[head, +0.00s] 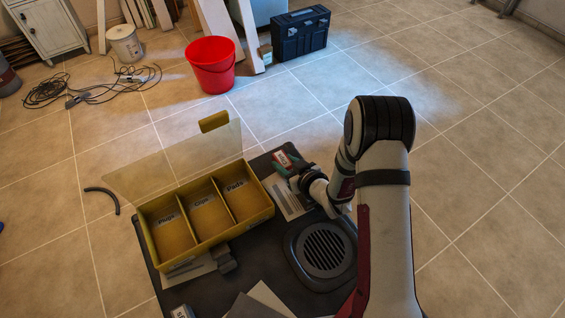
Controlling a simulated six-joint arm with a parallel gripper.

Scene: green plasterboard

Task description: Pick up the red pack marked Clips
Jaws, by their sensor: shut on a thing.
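The red pack (283,158) is at the back right of the dark work surface, just beyond the yellow box. It shows a pale label, too small to read here. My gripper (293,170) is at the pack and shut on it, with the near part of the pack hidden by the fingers. I cannot tell whether the pack touches the surface. The yellow box (222,238) has three compartments, labelled Plugs, Clips and Pads from left to right as far as I can read. They look empty. Its clear lid (170,168) stands open at the back.
A round black grille (323,250) sits right of the yellow box. Papers (291,199) lie under my gripper, and more sheets (262,300) lie at the front. A grey clip-like part (224,260) is against the box front. A red bucket (212,66) stands on the floor behind.

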